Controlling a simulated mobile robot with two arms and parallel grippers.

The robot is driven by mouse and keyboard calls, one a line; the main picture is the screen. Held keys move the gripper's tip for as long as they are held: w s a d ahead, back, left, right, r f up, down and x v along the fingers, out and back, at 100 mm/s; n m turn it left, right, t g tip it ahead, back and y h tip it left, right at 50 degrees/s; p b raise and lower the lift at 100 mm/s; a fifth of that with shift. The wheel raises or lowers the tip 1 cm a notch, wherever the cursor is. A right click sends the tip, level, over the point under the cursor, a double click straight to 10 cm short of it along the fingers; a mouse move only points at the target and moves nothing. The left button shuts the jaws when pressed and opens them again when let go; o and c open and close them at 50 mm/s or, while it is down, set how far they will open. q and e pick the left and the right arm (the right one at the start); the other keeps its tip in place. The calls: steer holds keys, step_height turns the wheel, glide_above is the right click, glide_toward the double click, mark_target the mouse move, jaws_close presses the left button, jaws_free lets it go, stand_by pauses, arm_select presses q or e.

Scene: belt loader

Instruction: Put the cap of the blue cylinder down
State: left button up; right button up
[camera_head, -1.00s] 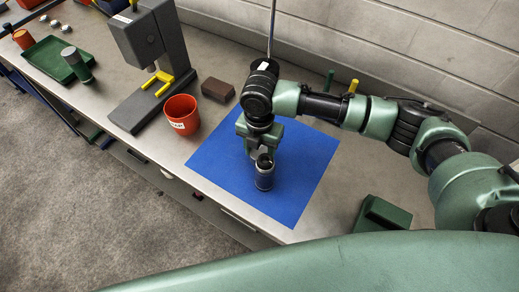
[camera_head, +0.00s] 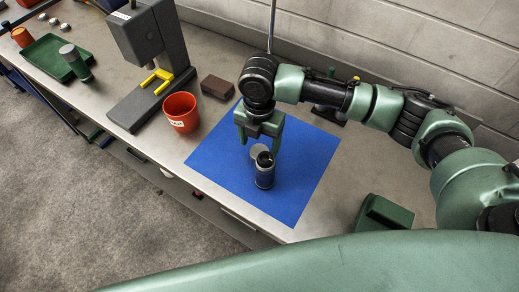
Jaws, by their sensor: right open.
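The dark, bluish cylinder (camera_head: 264,174) stands upright on the blue mat (camera_head: 307,160), its dark top open. A round grey cap (camera_head: 259,150) shows just behind the cylinder, apparently lying flat on the mat; its near edge is partly hidden by the cylinder. My right gripper (camera_head: 260,146) points down over the mat, its fingers spread to either side of the cap. It is open and holds nothing. My left gripper is not in view.
A red cup (camera_head: 181,113) with a label stands left of the mat, near a brown block (camera_head: 217,87). A grey press (camera_head: 152,45) with a yellow fork stands farther left. A green tray (camera_head: 42,60) holds a green cylinder. A green block (camera_head: 384,214) is at right.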

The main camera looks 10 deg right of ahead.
mark_target(259, 152)
step_height(259, 152, up, 9)
steer(key=b, duration=0.1)
steer(key=shift+f+b, duration=0.15)
steer(key=shift+b, duration=0.2)
